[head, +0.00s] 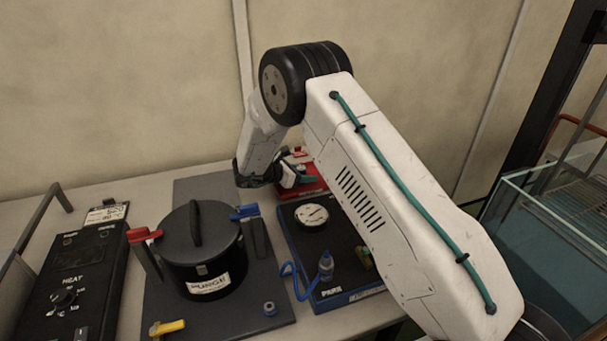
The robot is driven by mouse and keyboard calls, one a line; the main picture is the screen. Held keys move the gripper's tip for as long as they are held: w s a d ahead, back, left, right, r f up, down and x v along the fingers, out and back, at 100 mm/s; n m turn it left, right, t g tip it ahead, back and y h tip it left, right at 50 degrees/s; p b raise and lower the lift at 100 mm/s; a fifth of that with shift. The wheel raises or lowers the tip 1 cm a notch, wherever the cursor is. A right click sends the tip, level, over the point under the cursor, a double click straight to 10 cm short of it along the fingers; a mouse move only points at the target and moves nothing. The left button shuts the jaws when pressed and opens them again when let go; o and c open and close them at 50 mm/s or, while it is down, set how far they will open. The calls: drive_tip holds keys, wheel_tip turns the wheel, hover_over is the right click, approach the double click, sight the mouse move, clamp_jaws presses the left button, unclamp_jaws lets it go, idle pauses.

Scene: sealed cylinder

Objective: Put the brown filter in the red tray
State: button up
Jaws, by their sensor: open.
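The red tray (314,191) lies at the back of the bench, partly hidden behind my arm and gripper. My gripper (303,179) is open over the tray or just in front of it; the exact height cannot be told. I cannot make out a brown filter in this view; it may be hidden by the arm or gripper. Whether anything sits between the fingers is too small to tell.
A black lidded pot (201,250) with red and blue clamps stands on a dark plate left of the gripper. A black heater box (70,285) stands far left.

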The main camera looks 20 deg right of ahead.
drive_tip(key=v, duration=1.2)
drive_tip(key=shift+r, duration=0.15)
drive_tip(key=w+d+r+n+t+y, duration=0.1)
drive_tip(key=w+r+n+t+y, duration=0.3)
drive_tip(key=r, duration=0.4)
drive_tip(key=w+r+n+t+y, duration=0.1)
drive_tip(key=w+r+n+t, duration=0.2)
drive_tip(key=r+n, duration=0.35)
drive_tip(key=s+a+r+n+t+y, duration=0.1)
drive_tip(key=s+r+n+y, duration=0.35)
drive_tip(key=r+n, duration=0.3)
drive_tip(key=s+a+r+n+t+y, duration=0.1)
drive_tip(key=s+r+n+t+y, duration=0.15)
drive_tip(key=r+n+y, duration=0.45)
drive_tip(key=s+d+n+g, duration=0.2)
drive_tip(key=s+n+g, duration=0.4)
drive_tip(key=s+n, duration=1.3)
drive_tip(key=s+d+f+n+g+h, duration=0.1)
drive_tip(key=s+d+f+n+g, duration=0.1)
drive_tip(key=s, duration=0.7)
drive_tip(key=s+d+f+n+g+h, duration=0.1)
drive_tip(key=s+d+f+n+g, duration=0.1)
drive_tip(key=s, duration=0.7)
drive_tip(key=s+d+f+n+g+h, duration=0.1)
drive_tip(key=s+d+f+n+g, duration=0.1)
drive_tip(key=s+d, duration=0.3)
drive_tip(key=s+f+n, duration=0.1)
drive_tip(key=s, duration=0.3)
drive_tip(key=shift+s+d, duration=0.2)
drive_tip(key=shift+d, duration=0.05)
